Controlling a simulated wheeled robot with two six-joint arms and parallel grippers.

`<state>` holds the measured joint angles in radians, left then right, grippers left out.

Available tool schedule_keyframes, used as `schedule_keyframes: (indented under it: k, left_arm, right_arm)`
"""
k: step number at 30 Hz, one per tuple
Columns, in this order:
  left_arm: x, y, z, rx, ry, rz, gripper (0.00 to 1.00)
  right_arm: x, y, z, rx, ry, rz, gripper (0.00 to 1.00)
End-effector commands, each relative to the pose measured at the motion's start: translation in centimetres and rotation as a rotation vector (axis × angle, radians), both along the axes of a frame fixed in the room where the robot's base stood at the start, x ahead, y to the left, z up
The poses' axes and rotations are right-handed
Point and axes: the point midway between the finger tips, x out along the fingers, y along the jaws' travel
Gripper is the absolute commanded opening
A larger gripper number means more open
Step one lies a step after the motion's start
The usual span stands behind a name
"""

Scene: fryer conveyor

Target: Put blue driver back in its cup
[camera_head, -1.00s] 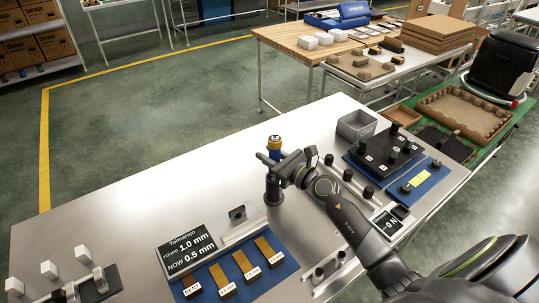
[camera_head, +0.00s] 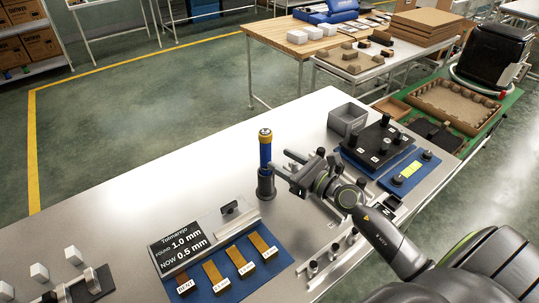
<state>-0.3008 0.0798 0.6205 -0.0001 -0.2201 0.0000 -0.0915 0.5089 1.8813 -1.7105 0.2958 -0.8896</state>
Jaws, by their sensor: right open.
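The blue driver (camera_head: 265,152), with a yellow band and a pale cap on top, stands upright in its dark cup (camera_head: 266,187) on the metal bench. Its lower end is hidden inside the cup. My right gripper (camera_head: 281,162) is open and empty just to the right of the driver. Its fingers point at the driver, and a small gap seems to lie between them. My left gripper is not in view.
A sign (camera_head: 181,243) and a blue mat (camera_head: 235,268) with several yellow-brown strips lie in front of the cup. A grey bin (camera_head: 347,119) and a black block on a blue plate (camera_head: 402,175) stand to the right. The bench left of the cup is clear.

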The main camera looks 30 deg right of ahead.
Motion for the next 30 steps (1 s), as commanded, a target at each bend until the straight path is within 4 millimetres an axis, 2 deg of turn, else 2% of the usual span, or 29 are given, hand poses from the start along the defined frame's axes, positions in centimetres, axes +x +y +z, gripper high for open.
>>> schedule_keyframes:
  k: [3, 9, 30]
  left_arm:
    - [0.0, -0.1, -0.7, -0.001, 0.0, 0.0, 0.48]
    - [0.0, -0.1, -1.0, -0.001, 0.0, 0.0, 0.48]
    - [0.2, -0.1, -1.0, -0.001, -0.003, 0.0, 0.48]
  right_arm:
    - [-1.8, -0.7, -0.3, -0.003, 0.002, 0.0, 0.51]
    - [-3.1, -1.2, 0.0, 0.0, 0.0, 0.0, 0.51]
    - [-3.3, -1.2, 0.0, 0.001, 0.0, 0.0, 0.51]
